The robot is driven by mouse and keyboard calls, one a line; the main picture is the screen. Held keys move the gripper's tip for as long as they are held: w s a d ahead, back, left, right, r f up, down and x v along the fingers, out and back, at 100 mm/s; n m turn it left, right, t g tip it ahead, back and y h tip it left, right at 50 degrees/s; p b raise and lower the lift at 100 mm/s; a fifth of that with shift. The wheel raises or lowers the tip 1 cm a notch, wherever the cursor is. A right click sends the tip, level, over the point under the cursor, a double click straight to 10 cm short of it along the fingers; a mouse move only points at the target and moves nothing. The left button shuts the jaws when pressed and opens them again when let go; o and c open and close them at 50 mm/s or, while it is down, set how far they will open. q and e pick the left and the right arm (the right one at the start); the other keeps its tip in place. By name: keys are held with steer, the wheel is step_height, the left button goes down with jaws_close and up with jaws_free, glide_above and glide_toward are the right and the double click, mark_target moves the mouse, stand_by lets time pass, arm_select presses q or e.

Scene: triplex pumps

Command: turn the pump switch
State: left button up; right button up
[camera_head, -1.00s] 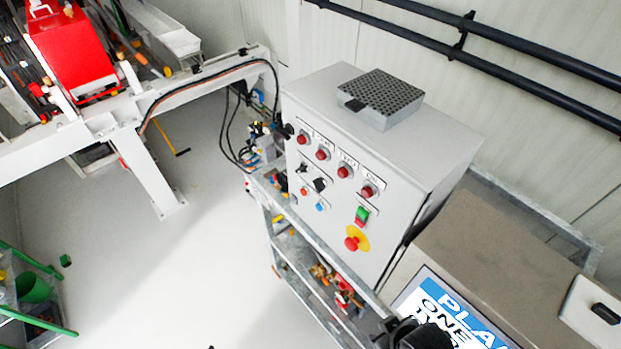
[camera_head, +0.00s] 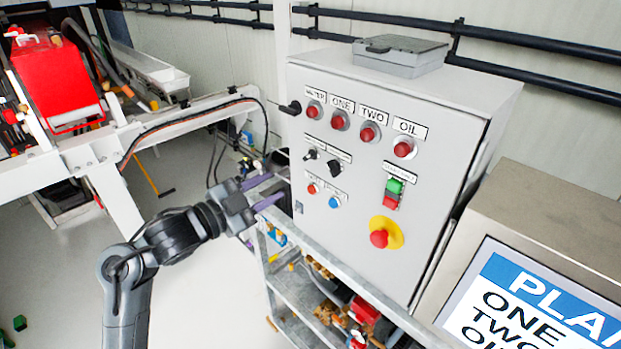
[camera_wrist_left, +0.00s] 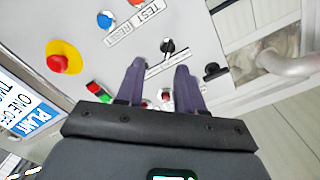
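The grey control cabinet (camera_head: 350,225) carries two small black rotary switches, a left one (camera_head: 311,153) and a right one (camera_head: 335,167), below a row of red lamps. Their labels are too small to read, so I cannot tell which is the pump switch. My left gripper (camera_head: 275,187) is open and empty, with its purple fingers at the cabinet's left side, below the switches. In the left wrist view, its spread fingertips (camera_wrist_left: 160,66) point at the panel. A black switch (camera_wrist_left: 167,46) shows just beyond the gap between them. My right gripper is not in view.
A red and blue button pair (camera_head: 323,195) sits below the switches. A yellow-backed red emergency knob (camera_head: 379,239) and a green and red switch (camera_head: 393,194) are to the right. A black handle (camera_head: 290,108) projects from the cabinet's left edge. A metal rack (camera_head: 300,290) stands below.

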mark_target(308, 157)
arm_select(q)
steer(key=w+d, duration=0.2)
steer(key=w+d+r, duration=0.1)
steer(key=w+d, duration=0.2)
steer(key=w+d+r, duration=0.1)
steer(key=w+d, duration=0.1)
steer(key=d, duration=0.1)
steer(key=shift+w+r+p, duration=0.15)
steer(key=shift+w+p, duration=0.1)
steer(key=shift+p, duration=0.1)
jaws_close()
